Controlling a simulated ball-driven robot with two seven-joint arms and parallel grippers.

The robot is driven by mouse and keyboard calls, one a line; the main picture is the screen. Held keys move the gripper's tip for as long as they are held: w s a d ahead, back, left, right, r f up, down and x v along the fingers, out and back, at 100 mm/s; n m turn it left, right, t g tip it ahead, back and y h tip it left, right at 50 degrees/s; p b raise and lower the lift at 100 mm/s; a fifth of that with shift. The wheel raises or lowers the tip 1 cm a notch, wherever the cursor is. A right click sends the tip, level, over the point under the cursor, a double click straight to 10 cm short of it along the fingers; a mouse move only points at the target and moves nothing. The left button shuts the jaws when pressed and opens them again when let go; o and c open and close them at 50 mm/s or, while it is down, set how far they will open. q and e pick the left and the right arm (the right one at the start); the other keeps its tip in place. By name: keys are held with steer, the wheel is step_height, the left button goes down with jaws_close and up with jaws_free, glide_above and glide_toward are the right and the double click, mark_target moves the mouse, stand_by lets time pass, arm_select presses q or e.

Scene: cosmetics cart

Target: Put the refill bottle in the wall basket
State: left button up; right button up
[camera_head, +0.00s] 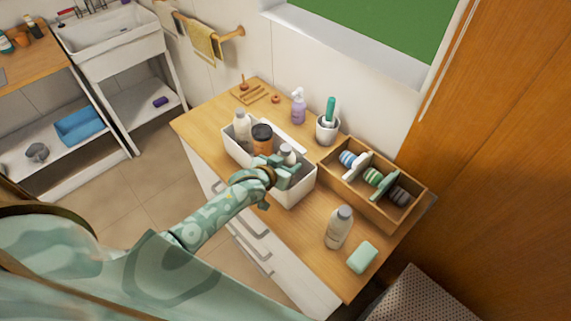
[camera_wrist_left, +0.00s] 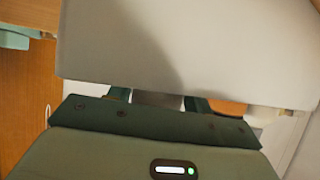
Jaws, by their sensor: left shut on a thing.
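My left gripper (camera_head: 284,177) is over the front side of a white open basket (camera_head: 298,196) on the cart top, shut on a bottle with a grey cap (camera_head: 287,151). The bottle's lower part is hidden by the gripper and the basket wall, so I cannot tell whether it touches the basket floor. In the left wrist view, a broad pale surface fills the upper part and covers most of the fingers; I cannot tell what it belongs to. Another pale bottle with a grey cap (camera_head: 339,228) stands upright on the cart top, right of the basket. My right gripper is not in view.
The basket also holds a white bottle (camera_head: 242,127) and an orange jar with a dark lid (camera_head: 262,139). A wooden divided box (camera_head: 404,215), a cup with a green item (camera_head: 327,128), a purple pump bottle (camera_head: 298,106) and a green soap bar (camera_head: 362,257) stand nearby.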

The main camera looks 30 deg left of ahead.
arm_select(q)
steer(key=shift+r, duration=0.1)
steer(key=o, duration=1.2)
steer(key=p+v, duration=0.2)
steer(key=v, duration=1)
steer(key=shift+p, duration=0.35)
